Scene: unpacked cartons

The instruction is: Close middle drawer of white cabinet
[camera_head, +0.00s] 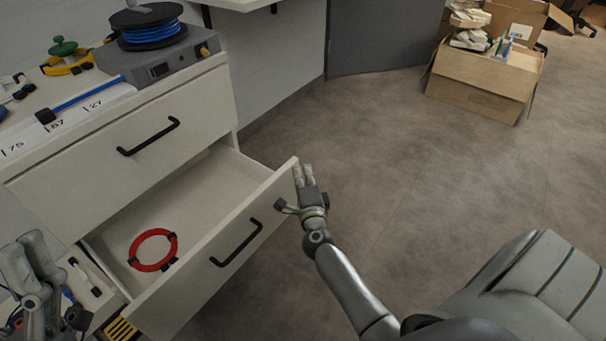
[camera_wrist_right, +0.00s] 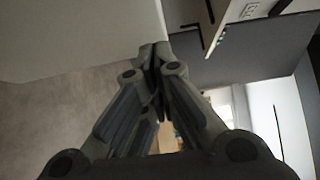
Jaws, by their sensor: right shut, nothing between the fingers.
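The white cabinet (camera_head: 110,118) stands at the left in the head view. Its middle drawer (camera_head: 212,262) is pulled out and has a black handle (camera_head: 236,243). A red ring (camera_head: 152,250) lies inside the drawer. My right gripper (camera_head: 304,172) is shut and empty at the far right end of the drawer front; I cannot tell whether it touches. In the right wrist view its fingers (camera_wrist_right: 154,52) are together, close to a pale surface. My left gripper (camera_head: 18,262) is at the lower left, beside the drawer; its finger opening is unclear.
The closed upper drawer has a black handle (camera_head: 148,137). A grey device with a blue cable reel (camera_head: 152,30) sits on the cabinet top. A cardboard box (camera_head: 480,82) stands on the floor at the back right. The floor (camera_head: 400,140) right of the drawer is clear.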

